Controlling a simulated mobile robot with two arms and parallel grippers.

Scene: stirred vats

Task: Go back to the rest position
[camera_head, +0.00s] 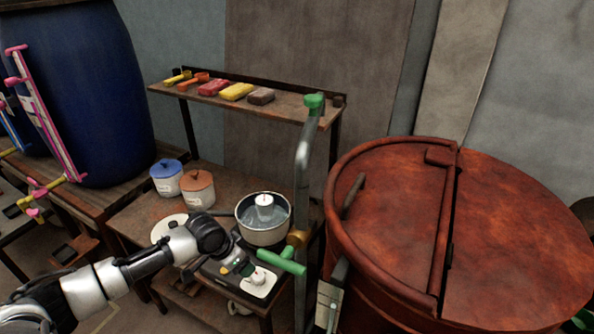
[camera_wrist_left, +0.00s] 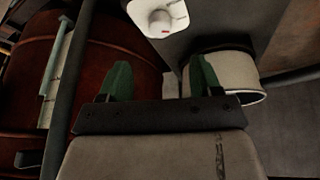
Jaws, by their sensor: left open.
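My left arm comes in from the lower left in the head view. Its gripper (camera_head: 242,268) is over the front of the small wooden table, beside a white control box with a round knob (camera_head: 257,281). In the left wrist view the green fingers of my left gripper (camera_wrist_left: 160,80) stand wide apart with nothing held between them. The white box (camera_wrist_left: 158,17) shows just beyond the fingers, apart from them. A metal pot (camera_head: 262,238) with water and a white object in it stands on a dark plate behind the gripper. My right gripper is not in view.
A grey pipe with a green handle (camera_head: 281,262) rises right of the gripper. A big rust-red vat (camera_head: 390,230) stands at the right. Blue-lidded (camera_head: 166,180) and orange-lidded (camera_head: 198,190) jars stand behind the arm. A shelf (camera_head: 290,112) holds colored blocks. A blue barrel (camera_head: 85,90) is at left.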

